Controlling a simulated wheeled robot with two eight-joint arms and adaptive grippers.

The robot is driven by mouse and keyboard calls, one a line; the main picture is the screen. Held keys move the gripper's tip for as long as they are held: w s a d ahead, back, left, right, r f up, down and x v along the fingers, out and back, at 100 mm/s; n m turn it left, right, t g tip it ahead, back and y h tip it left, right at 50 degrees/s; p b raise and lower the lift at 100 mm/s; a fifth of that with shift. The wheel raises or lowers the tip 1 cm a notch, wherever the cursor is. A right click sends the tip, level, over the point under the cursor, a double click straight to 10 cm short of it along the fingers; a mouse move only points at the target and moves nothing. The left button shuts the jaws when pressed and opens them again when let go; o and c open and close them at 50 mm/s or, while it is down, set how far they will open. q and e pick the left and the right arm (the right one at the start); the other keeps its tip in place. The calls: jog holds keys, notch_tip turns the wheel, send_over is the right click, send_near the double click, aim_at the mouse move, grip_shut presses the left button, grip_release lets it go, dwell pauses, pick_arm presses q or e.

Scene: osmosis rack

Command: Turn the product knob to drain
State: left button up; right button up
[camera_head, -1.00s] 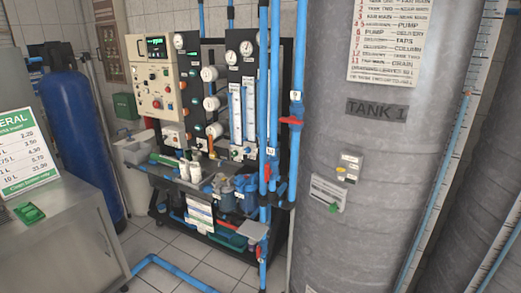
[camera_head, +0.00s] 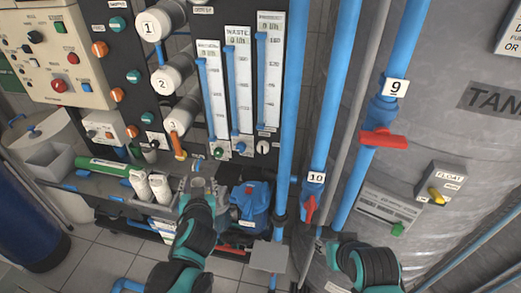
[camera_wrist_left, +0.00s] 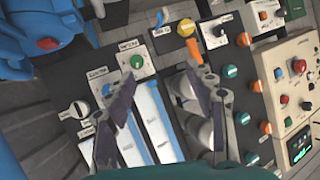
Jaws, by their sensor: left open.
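The dark panel carries a row of small knobs under the flow meters: a green knob (camera_head: 218,152), a blue one (camera_head: 240,147) and a white-and-black one (camera_head: 263,147). In the left wrist view the green knob (camera_wrist_left: 137,61), blue knob (camera_wrist_left: 107,90) and white-and-black knob (camera_wrist_left: 78,108) show beside their labels. The labels are too blurred to tell which is the product knob. My left gripper (camera_head: 198,187) is below the panel, open and empty; its spread fingers (camera_wrist_left: 160,65) show in the wrist view, apart from the knobs. My right gripper (camera_head: 326,246) is low near the pipes, its fingers unclear.
Blue vertical pipes with red valve handles (camera_head: 383,138) stand right of the panel, before the grey tank (camera_head: 455,150). White bottles (camera_head: 160,187) and a green tube (camera_head: 103,166) sit left of my left gripper. An orange handle (camera_wrist_left: 185,28) is near the green knob.

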pick_arm(q)
jog(key=w+d+r+m+t+h, duration=0.2)
jog(key=w+d+t, duration=0.1)
jog(key=w+d, duration=0.25)
jog(key=m+t+h+p, duration=0.1)
jog(key=m+t+h, duration=0.15)
jog(key=h, duration=0.25)
send_near(262, 150)
jog(key=w, duration=0.1)
jog(key=shift+m+g, duration=0.35)
jog(key=shift+g, duration=0.1)
jog(key=x, duration=0.4)
jog(key=r+x, duration=0.1)
jog(key=x, duration=0.2)
jog(key=shift+d+b, duration=0.1)
jog(key=shift+b, duration=0.25)
jog(key=c, duration=1.1)
